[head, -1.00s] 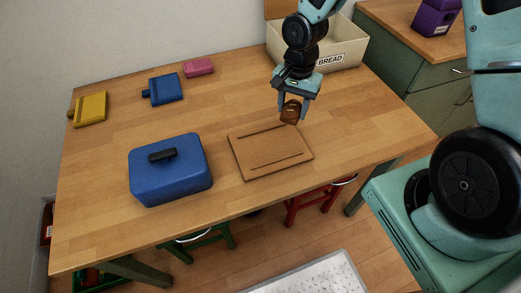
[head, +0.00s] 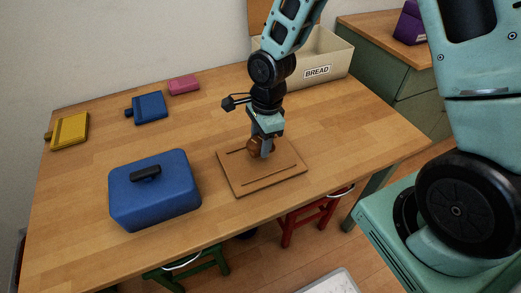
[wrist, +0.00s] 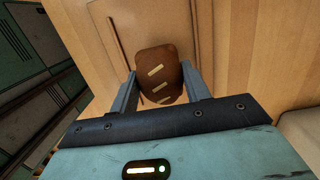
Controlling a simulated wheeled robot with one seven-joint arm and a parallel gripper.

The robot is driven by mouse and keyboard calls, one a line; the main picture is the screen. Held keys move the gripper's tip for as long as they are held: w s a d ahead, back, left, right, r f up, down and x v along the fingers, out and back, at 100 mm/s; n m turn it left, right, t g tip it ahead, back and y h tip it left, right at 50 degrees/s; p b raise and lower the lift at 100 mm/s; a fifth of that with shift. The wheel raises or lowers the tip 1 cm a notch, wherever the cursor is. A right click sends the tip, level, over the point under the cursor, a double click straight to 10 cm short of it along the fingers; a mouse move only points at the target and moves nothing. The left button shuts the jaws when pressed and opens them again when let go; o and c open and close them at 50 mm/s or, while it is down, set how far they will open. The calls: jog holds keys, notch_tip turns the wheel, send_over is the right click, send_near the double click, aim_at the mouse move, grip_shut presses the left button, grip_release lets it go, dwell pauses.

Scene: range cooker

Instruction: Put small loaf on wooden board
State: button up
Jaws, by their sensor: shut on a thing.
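The small loaf (wrist: 159,73) is brown with pale slashes on top. My gripper (wrist: 160,93) is shut on it, one finger on each side, in the wrist view. In the head view the loaf (head: 255,147) is at my gripper (head: 262,148), over the back middle part of the wooden board (head: 265,178). The board is a flat brown slab with two grooves, lying on the table. I cannot tell whether the loaf touches the board. The board also shows in the wrist view (wrist: 215,15), beneath the loaf.
A blue lidded box (head: 155,195) stands left of the board. Yellow (head: 70,131), blue (head: 148,107) and pink (head: 184,85) items lie at the back left. A cream bread bin (head: 325,65) stands at the back right. The table (head: 350,140) is clear right of the board.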

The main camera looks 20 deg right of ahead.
jog(key=shift+f, duration=1.85)
jog(key=shift+f, duration=0.2)
jog(key=o, duration=1)
